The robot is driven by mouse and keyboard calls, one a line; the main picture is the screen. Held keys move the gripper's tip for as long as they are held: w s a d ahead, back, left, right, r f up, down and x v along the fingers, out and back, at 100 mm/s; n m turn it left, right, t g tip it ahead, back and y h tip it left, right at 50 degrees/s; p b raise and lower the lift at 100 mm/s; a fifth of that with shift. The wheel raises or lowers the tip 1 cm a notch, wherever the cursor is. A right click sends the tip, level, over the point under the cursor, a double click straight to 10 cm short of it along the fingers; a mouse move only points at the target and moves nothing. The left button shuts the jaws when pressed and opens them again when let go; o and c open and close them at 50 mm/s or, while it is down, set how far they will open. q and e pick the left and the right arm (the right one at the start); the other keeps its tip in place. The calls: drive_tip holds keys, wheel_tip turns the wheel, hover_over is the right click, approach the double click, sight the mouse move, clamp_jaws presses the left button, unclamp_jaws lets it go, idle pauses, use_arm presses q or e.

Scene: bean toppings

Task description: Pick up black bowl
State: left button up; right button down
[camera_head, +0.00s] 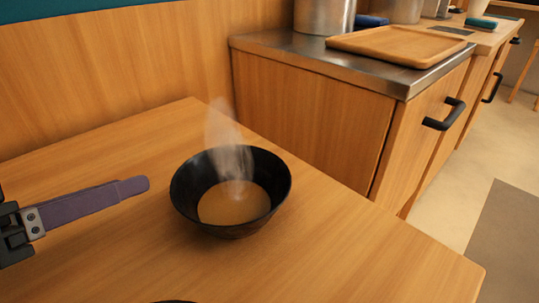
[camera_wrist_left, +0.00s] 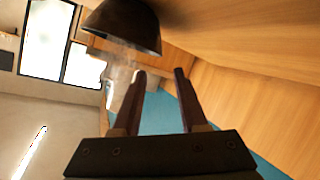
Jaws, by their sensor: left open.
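The black bowl (camera_head: 184,196) stands upright on the wooden table, with brownish contents inside and steam rising from it. In the left wrist view the bowl (camera_wrist_left: 124,25) shows at the top, just beyond the fingertips. My left gripper (camera_head: 135,186) is to the left of the bowl, apart from it and pointing toward it. In the left wrist view its two fingers (camera_wrist_left: 160,76) are spread with nothing between them. My right gripper is not in view.
The wooden table (camera_head: 370,255) is clear right of the bowl. A dark rim (camera_head: 175,301) of another item shows at the bottom edge. Behind stands a steel-topped counter (camera_head: 290,42) with a wooden tray (camera_head: 400,60) and metal pots (camera_head: 324,14). A wooden wall panel (camera_head: 120,65) lies behind.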

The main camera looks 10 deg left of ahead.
sight(182, 172)
use_arm(q)
drive_tip(key=shift+w+f, duration=0.35)
drive_tip(key=shift+w, duration=0.05)
drive_tip(key=x, duration=0.4)
drive_tip(key=shift+s+d+r+b, duration=0.1)
drive_tip(key=shift+d+b, duration=0.1)
drive_tip(key=shift+b, duration=0.1)
drive_tip(key=b+x, duration=0.1)
drive_tip(key=x, duration=0.3)
drive_tip(key=shift+d+f+b, duration=0.2)
drive_tip(key=shift+f+b, duration=0.05)
drive_tip(key=shift+b, duration=0.05)
drive_tip(key=shift+w+d+f, duration=0.1)
drive_tip(key=shift+w, duration=0.4)
drive_tip(key=shift+s, duration=0.1)
clamp_jaws()
